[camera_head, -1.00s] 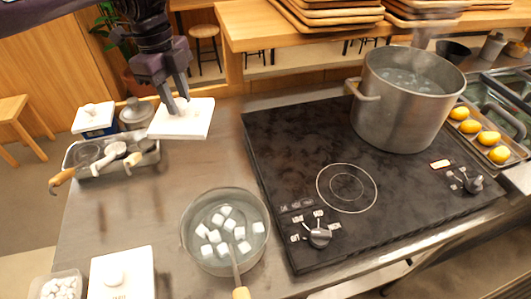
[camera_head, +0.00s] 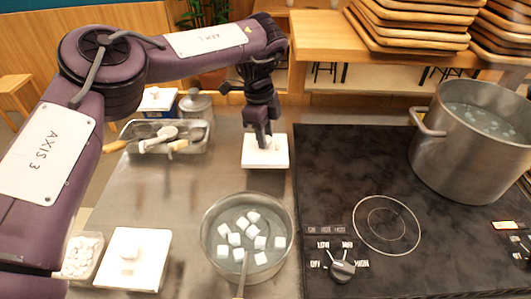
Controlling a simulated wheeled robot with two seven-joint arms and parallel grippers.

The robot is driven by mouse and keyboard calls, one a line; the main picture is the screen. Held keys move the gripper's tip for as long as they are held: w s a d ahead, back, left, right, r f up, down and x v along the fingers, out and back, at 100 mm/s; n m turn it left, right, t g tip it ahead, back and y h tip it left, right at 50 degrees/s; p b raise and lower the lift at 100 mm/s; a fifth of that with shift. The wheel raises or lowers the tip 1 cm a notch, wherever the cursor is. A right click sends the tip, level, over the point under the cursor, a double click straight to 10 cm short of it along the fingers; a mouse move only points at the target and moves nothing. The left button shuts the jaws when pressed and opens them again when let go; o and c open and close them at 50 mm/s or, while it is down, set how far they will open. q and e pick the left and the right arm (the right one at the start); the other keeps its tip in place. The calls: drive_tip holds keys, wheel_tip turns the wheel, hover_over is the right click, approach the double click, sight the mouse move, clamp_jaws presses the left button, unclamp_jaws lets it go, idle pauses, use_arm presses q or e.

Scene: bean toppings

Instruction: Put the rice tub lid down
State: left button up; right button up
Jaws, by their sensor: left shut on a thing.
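A square white lid (camera_head: 265,161) is under my left gripper (camera_head: 264,141), which is shut on its top at the middle. The fingers hide most of its knob. The lid looks level, over the steel counter close to the left edge of the black hob. I cannot tell whether it touches the counter or hangs just above it. My right gripper is not in view.
A pot of white cubes (camera_head: 216,269) stands in front of the lid. A steel tray of utensils (camera_head: 133,133) lies to its left. A white square lidded tub (camera_head: 151,272) is front left. A large steel pot (camera_head: 460,160) stands on the hob (camera_head: 340,180).

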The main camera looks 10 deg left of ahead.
sight(265, 152)
use_arm(q)
drive_tip(key=shift+f+p, duration=0.3)
drive_tip(key=shift+f, duration=2.8)
drive_tip(key=shift+f, duration=0.2)
drive_tip(key=o, duration=1)
drive_tip(key=shift+c, duration=0.2)
drive_tip(key=r, duration=0.4)
drive_tip(key=a+r, duration=0.1)
drive_tip(key=r, duration=0.3)
drive_tip(key=r+b, duration=0.1)
drive_tip(key=r, duration=0.3)
drive_tip(key=shift+w+a+r, duration=0.1)
drive_tip(key=shift+a+r, duration=0.05)
drive_tip(key=shift+r, duration=0.05)
drive_tip(key=shift+f, duration=0.1)
